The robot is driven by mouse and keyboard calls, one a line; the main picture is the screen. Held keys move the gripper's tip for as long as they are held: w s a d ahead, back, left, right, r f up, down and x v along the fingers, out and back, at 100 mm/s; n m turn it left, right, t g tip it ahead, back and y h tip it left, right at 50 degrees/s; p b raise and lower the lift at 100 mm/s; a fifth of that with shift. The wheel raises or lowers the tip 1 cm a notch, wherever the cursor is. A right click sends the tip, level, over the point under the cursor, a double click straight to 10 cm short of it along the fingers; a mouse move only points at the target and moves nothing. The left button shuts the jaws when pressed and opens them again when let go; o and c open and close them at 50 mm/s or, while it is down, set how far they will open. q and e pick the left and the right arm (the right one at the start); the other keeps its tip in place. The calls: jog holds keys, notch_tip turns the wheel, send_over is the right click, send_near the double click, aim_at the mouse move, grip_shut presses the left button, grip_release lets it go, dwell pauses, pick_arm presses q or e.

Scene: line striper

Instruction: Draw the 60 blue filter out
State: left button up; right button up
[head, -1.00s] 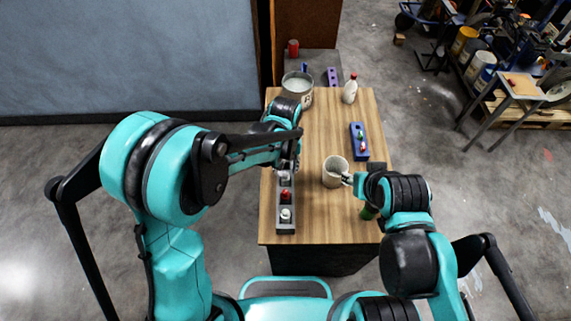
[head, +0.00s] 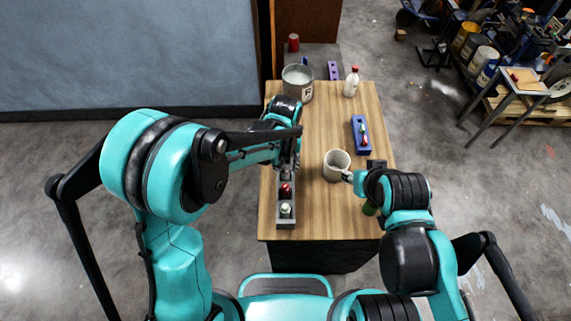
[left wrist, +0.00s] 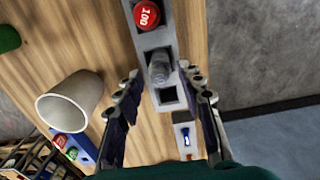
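A grey rack (head: 286,222) stands along the left side of the wooden table. It holds a pale-capped piece (head: 285,210) and a red-capped piece (head: 285,190), marked 100 in the left wrist view (left wrist: 147,14). Beyond the red cap, that view shows a grey, clear-looking piece (left wrist: 163,66) and an empty square slot (left wrist: 167,95). A pale block with a small blue part (left wrist: 186,138) lies farther along; I cannot read a 60. My left gripper (left wrist: 162,78) is open over the rack.
A pale mug (head: 336,166) stands mid-table. A bucket (head: 298,80) and a red-capped bottle (head: 351,82) stand at the far end.

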pick_arm(q)
grip_shut()
jog(key=shift+r+p, duration=0.5)
jog(key=shift+r, duration=0.3)
jog(key=shift+r+p, duration=2.2)
jog(key=shift+r, duration=1.1)
